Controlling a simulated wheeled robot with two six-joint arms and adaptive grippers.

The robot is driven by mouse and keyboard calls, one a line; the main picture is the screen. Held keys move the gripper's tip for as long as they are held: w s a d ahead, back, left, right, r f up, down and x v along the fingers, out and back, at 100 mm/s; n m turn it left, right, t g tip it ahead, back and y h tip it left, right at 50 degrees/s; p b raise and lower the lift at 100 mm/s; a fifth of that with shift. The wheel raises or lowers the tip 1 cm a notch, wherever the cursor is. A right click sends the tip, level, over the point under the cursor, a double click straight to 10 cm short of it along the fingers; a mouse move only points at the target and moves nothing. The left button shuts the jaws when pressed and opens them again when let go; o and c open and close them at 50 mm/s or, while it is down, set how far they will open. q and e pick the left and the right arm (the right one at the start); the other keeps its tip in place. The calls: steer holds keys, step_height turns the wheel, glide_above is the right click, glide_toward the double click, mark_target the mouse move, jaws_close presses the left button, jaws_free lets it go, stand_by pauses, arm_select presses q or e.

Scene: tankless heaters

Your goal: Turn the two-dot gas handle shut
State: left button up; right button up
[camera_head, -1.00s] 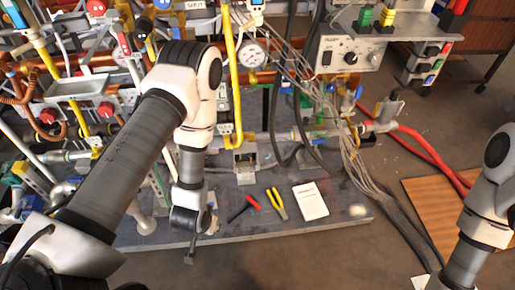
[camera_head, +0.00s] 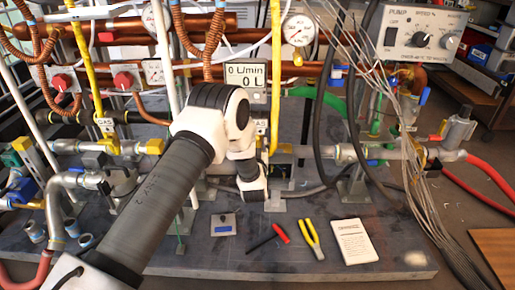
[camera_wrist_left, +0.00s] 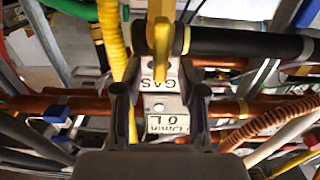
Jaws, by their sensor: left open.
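In the left wrist view a yellow lever-like part (camera_wrist_left: 160,35) stands at the top middle, beside a white GAS label (camera_wrist_left: 160,77). I cannot make out dots, so I cannot tell whether it is the two-dot gas handle. My left gripper (camera_wrist_left: 160,95) is open, its dark fingers on either side of the label, with nothing held. In the head view my left wrist is low in front of the right-hand yellow gas pipe (camera_head: 276,75) and its GAS label (camera_head: 261,127); the fingertips are hidden there. My right gripper is out of view.
A flow display (camera_head: 246,75) and a round gauge (camera_head: 298,30) sit above. Black hoses and grey cables hang to the right. Red-black pliers, yellow pliers (camera_head: 312,238) and a white booklet (camera_head: 354,241) lie on the grey base plate (camera_head: 200,262).

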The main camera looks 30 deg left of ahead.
arm_select(q)
steer(key=shift+x, duration=1.05)
jaws_close()
